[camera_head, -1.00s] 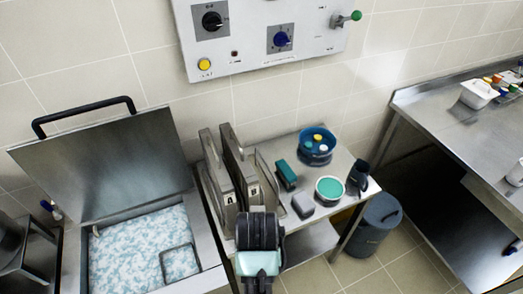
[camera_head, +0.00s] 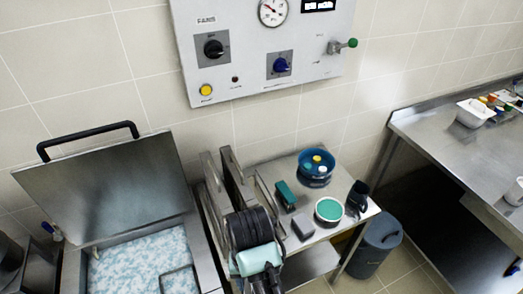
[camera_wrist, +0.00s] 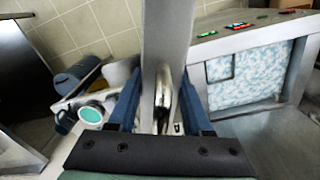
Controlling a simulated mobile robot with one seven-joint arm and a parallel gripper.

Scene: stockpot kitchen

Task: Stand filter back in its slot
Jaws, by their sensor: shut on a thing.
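In the wrist view my gripper (camera_wrist: 160,100) has its blue fingers on either side of a tall grey metal plate seen edge-on, the filter (camera_wrist: 167,40). A bright metal part shows low between the fingers. In the head view my gripper (camera_head: 254,235) is in front of the rack on the side table, hiding its front. Two tall grey plates stand there, a left one (camera_head: 211,170) and a right one (camera_head: 232,163). I cannot tell from this view which plate is held, or how its bottom edge sits in a slot.
An open fryer-like vat (camera_head: 135,262) with its lid (camera_head: 105,190) up is at left. Right of the rack are a teal block (camera_head: 285,195), grey block (camera_head: 302,226), green-topped tub (camera_head: 328,211), blue bowl (camera_head: 315,172) and dark mug (camera_head: 358,196). A bin (camera_head: 373,248) stands right.

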